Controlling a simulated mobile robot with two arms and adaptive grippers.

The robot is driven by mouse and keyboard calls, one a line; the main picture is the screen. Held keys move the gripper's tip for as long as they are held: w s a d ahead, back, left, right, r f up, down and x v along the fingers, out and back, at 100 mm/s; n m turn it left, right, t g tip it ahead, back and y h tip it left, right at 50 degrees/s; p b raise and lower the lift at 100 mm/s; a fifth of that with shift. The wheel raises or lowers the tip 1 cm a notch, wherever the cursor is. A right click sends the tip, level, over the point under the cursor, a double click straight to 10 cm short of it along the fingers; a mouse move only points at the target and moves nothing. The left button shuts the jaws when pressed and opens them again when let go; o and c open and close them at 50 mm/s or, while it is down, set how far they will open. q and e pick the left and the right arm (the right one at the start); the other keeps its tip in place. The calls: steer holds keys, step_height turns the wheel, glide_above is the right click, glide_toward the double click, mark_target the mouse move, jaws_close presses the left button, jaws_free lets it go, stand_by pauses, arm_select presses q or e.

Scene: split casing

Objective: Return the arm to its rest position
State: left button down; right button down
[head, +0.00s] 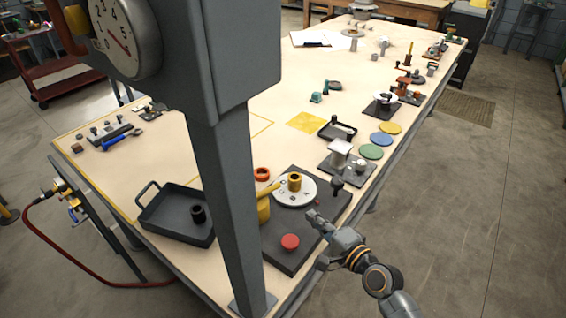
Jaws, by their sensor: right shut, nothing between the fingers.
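My right arm comes in from the bottom right of the head view. Its gripper (314,217) is shut and empty. A white dial disc (283,193) with a brass ring (295,181) sits on the plate, beside a yellow part (264,207) that a grey post partly hides. My left gripper is not in view.
The grey post (228,200) with a gauge (125,38) blocks the middle left. A black tray (175,232) holding a dark cylinder stands left of it. Several fixtures and coloured discs (371,152) line the table's right edge. The floor (450,220) to the right is clear.

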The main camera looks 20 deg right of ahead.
steer(key=shift+s+a+f, duration=0.15)
steer(key=shift+s+a, duration=0.1)
steer(key=s+a+f+n+g, duration=0.5)
steer(key=s+a+n+g, duration=0.1)
steer(key=s+n, duration=0.45)
steer(key=s+d+f+n+g+h, duration=0.1)
steer(key=s+d+n+g+h, duration=0.2)
steer(key=s, duration=0.4)
steer(key=s+d+f+n+g+h, duration=0.1)
steer(key=s+d+n+g+h, duration=0.15)
steer(key=s, duration=0.55)
step_height(320, 180, down, 27)
steer(key=s+g, duration=0.2)
steer(key=s+d+f, duration=0.2)
steer(key=s+f, duration=0.5)
steer(key=s, duration=0.1)
steer(key=s+d+f, duration=0.1)
steer(key=s+f, duration=0.7)
steer(key=shift+d+n+g, duration=0.3)
steer(key=shift+d+g, duration=0.05)
steer(key=shift+g, duration=0.1)
